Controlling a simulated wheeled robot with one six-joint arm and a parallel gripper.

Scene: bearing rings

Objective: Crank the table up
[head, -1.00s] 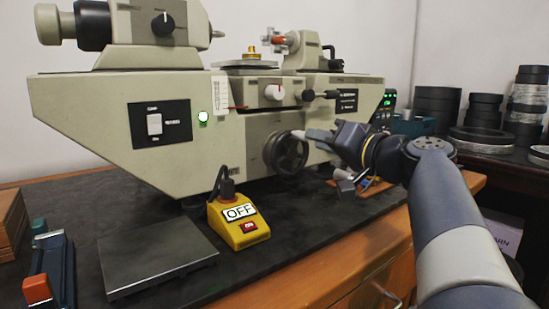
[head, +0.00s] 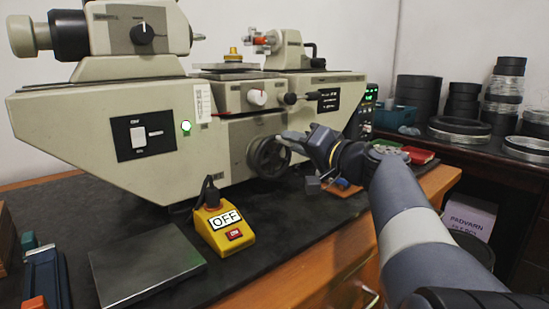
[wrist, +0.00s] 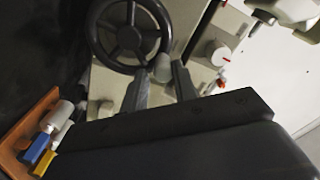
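The black spoked handwheel (head: 268,157) is on the front of the beige measuring machine, below the small table (head: 234,67). My gripper (head: 290,137) is at the upper right of the wheel in the head view. In the wrist view the handwheel (wrist: 129,33) is ahead, and its grey crank knob (wrist: 163,68) shows at the lower right of the rim. My gripper's fingers (wrist: 160,80) stand apart with the knob between their tips. Whether both fingers press on it cannot be made out.
A yellow switch box (head: 224,222) marked OFF and a grey plate (head: 146,265) lie on the dark bench mat. A wooden tray with coloured handles (wrist: 35,140) is beside my gripper. Stacked dark rings (head: 417,92) stand at the right.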

